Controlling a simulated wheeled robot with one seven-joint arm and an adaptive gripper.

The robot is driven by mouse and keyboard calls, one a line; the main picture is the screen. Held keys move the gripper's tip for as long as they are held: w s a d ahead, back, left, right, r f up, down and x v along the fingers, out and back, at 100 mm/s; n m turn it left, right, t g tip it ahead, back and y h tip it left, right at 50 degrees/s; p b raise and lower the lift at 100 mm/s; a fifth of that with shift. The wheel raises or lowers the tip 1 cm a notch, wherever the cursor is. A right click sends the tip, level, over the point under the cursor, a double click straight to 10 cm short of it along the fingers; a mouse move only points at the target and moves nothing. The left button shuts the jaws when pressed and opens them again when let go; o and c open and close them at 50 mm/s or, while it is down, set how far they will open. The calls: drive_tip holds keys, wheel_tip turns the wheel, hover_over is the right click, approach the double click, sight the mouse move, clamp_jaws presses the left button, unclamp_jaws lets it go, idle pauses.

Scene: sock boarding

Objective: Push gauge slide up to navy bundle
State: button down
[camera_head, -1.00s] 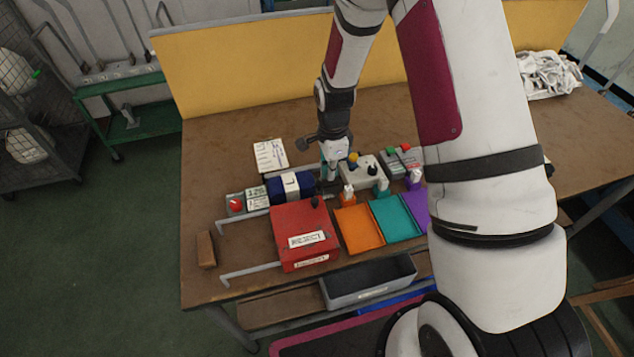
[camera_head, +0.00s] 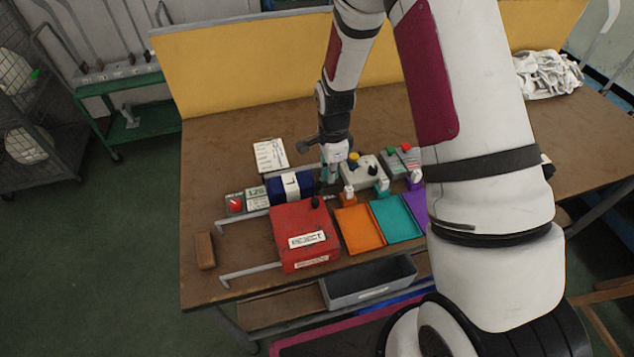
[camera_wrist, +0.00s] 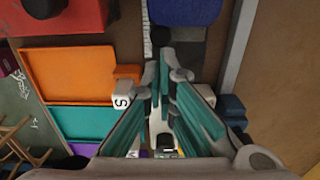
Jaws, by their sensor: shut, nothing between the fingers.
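The navy bundle (camera_head: 275,189) with a white band marked L lies on the bench, left of my gripper (camera_head: 329,180). The bundle also shows at the top of the wrist view (camera_wrist: 185,10). My gripper (camera_wrist: 162,72) is shut and empty, its teal-padded fingers pointing toward the bundle. A small black knob (camera_wrist: 160,37), which looks like part of the gauge slide, stands just ahead of the fingertips, close to the bundle's end. A pale scale strip (camera_wrist: 147,28) runs beside it. My fingers hide part of the slide, so I cannot tell whether they touch it.
A red reject box (camera_head: 301,225) stands in front of the bundle. Orange (camera_head: 360,229) and teal (camera_head: 398,219) trays lie to its right. A grey control box (camera_head: 365,170) is right of my gripper. A white card (camera_head: 270,155) lies behind the bundle.

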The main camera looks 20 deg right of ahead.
drive_tip(key=shift+s+f+b, duration=0.2)
drive_tip(key=shift+f+b, duration=0.2)
drive_tip(key=shift+f, duration=1)
drive_tip(key=shift+w+r, duration=0.15)
drive_tip(key=shift+w, duration=0.05)
drive_tip(key=shift+a, duration=0.45)
drive_tip(key=shift+a, duration=0.35)
drive_tip(key=shift+a, duration=0.25)
drive_tip(key=shift+d, duration=0.15)
drive_tip(key=shift+d, duration=0.45)
wheel_tip(320, 180, up, 7)
drive_tip(key=p, duration=0.2)
idle(0.4)
idle(0.4)
